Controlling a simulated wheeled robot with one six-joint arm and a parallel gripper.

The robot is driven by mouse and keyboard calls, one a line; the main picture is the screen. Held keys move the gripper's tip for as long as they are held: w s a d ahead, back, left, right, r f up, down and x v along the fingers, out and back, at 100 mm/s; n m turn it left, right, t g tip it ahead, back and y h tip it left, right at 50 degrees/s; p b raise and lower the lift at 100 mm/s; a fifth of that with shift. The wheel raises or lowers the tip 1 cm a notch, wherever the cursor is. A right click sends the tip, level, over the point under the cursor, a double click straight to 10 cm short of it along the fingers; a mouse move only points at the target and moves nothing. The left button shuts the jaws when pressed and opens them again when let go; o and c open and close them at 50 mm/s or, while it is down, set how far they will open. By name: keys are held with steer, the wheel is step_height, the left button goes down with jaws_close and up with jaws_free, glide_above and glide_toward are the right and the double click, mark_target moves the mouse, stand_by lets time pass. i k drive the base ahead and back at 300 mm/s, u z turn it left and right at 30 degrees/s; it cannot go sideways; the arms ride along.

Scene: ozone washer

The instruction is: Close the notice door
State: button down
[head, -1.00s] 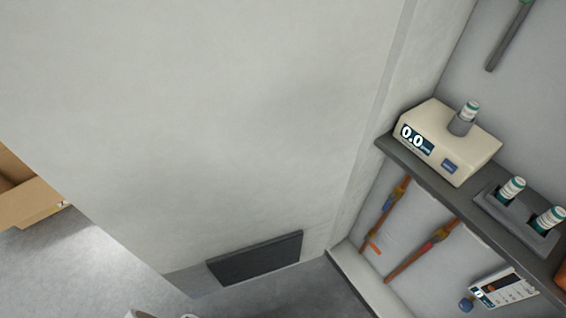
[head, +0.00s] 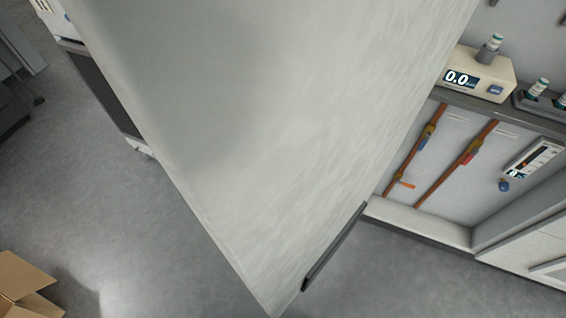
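A large pale grey-white door panel (head: 260,130) fills the middle of the head view and stands open at an angle to the cabinet on the right. I cannot tell for sure that it is the notice door, as no notice shows on this face. A dark strip (head: 335,247) sits along its lower right edge. My gripper is not in view, and nothing is seen touching the door.
Right of the door is an open cabinet (head: 455,215) with copper pipes (head: 425,135), a shelf (head: 505,112) and a meter (head: 480,78) reading 0.0. A cardboard box (head: 25,290) lies at lower left. Grey floor (head: 110,215) is clear between box and door.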

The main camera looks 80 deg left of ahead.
mark_target(277, 123)
steer(key=k, duration=0.7)
steer(key=u, duration=0.95)
steer(key=k, duration=1.3)
steer(key=u, duration=0.2)
steer(key=i, duration=0.8)
steer(key=u, duration=0.8)
